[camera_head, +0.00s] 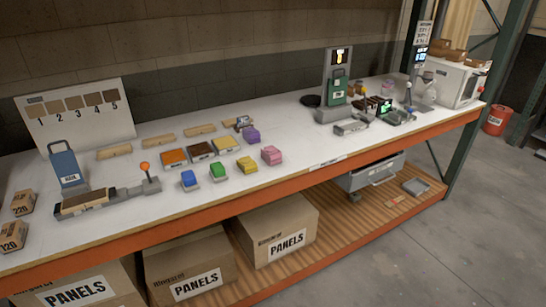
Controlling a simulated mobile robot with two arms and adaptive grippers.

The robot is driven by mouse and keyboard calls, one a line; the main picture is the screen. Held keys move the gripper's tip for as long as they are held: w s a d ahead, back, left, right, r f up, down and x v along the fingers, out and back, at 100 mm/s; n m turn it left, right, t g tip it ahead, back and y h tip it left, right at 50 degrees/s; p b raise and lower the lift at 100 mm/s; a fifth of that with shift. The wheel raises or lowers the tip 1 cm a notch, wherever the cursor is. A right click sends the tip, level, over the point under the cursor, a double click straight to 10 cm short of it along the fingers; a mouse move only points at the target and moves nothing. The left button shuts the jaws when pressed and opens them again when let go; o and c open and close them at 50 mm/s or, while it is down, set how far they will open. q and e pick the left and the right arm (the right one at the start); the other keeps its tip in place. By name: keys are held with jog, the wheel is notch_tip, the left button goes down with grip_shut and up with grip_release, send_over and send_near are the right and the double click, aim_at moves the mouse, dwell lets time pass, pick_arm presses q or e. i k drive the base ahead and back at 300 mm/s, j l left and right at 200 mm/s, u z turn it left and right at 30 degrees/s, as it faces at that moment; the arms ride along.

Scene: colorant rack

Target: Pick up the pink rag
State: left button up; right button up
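The pink rag (271,155) is a small, thick, block-like bundle on the white worktop. It is the rightmost of a front row of coloured rags: blue (189,181), green (218,172) and yellow (247,165). A purple rag (251,135) lies behind it and a little to the left. Nothing covers the pink rag from this side. Neither of my grippers is in view.
The worktop (300,152) is clear to the right of the pink rag, up to a grey machine (337,95). A lever device (110,195) is further left. An orange beam (290,180) edges the front.

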aim_at(271, 155)
jog(key=u, duration=1.3)
jog(key=z, duration=1.3)
jog(key=i+l+u, duration=0.15)
jog(key=u, duration=0.25)
jog(key=i+l+u, duration=0.1)
jog(key=u, duration=0.3)
jog(key=l+u, duration=0.45)
jog(key=i+l+u, duration=0.1)
jog(key=u, duration=0.3)
jog(key=l, duration=0.1)
